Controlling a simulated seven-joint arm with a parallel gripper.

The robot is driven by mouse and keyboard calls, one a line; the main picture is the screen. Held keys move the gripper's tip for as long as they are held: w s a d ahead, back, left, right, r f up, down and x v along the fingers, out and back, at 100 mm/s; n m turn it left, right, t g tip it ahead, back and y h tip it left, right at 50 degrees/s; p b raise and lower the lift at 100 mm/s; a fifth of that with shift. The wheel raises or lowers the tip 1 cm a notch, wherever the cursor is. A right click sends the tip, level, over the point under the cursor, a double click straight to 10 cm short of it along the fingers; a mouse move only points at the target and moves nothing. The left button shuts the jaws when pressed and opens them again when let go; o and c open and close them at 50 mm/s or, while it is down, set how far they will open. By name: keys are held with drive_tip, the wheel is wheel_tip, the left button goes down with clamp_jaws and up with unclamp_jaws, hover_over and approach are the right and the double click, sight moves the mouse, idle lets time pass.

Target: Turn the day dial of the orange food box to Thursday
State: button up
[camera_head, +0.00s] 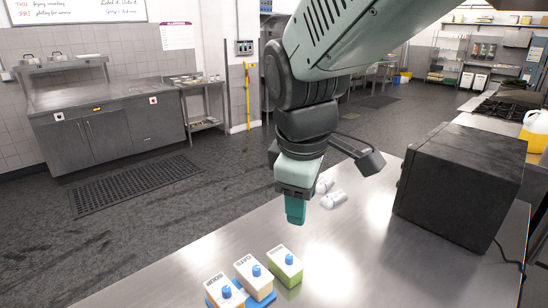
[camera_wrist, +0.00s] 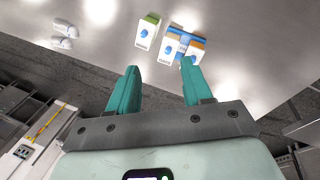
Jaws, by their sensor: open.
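Three small white food boxes with blue dials on top stand in a row on the steel table.
A large dark box-shaped appliance (camera_head: 455,185) stands on the right of the table, its cable trailing at the right edge. Small white items (camera_head: 331,198) lie behind my gripper. The steel table (camera_head: 350,265) is bare between the food boxes and the appliance.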

drive_tip(key=w+a+f+n+g, duration=0.2)
drive_tip(key=w+a+f+n, duration=0.3)
drive_tip(key=a+f+n, duration=0.45)
drive_tip(key=n+g, duration=0.1)
drive_tip(key=n, duration=0.6)
hover_over(225, 289)
wheel_tip(225, 289, down, 10)
drive_tip(key=shift+m, duration=0.25)
wheel_tip(225, 289, down, 10)
drive_tip(key=shift+f, duration=0.2)
drive_tip(key=shift+c, duration=0.3)
clamp_jaws()
